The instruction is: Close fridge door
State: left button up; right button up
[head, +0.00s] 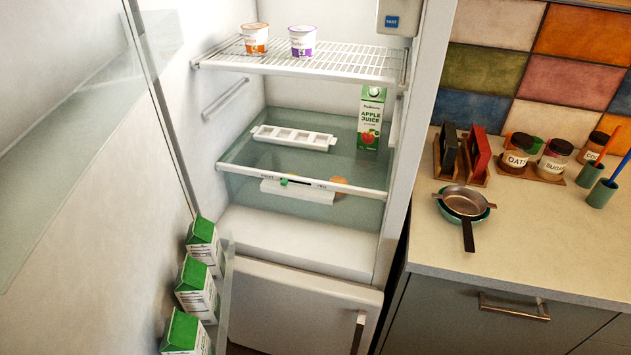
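The white fridge (305,238) stands open in front of me in the head view. Its door (105,215) is swung wide to the left and fills the left side, its inner face towards me. Several green-and-white cartons (196,285) stand in the door's lower shelf. Inside, two yogurt cups (302,42) sit on the wire shelf (340,62). A green apple juice carton (370,120) and a white tray (294,137) are on the glass shelf below. Neither of my grippers is in view. The door's outer side and its handle are hidden.
A counter (560,240) adjoins the fridge on the right, with a stack of pans (465,202), jars (553,160) and a rack (470,155). A lower fridge compartment (290,305) is shut. No loose object shows between door and fridge opening.

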aim_at(97, 212)
jog(key=k+j+z, duration=0.1)
jog(key=k+j, duration=0.3)
jog(key=j, duration=0.15)
jog(key=j+z, duration=0.2)
jog(key=j, duration=0.75)
jog(key=j+z, duration=0.2)
jog(key=j, duration=0.75)
jog(key=k, duration=0.05)
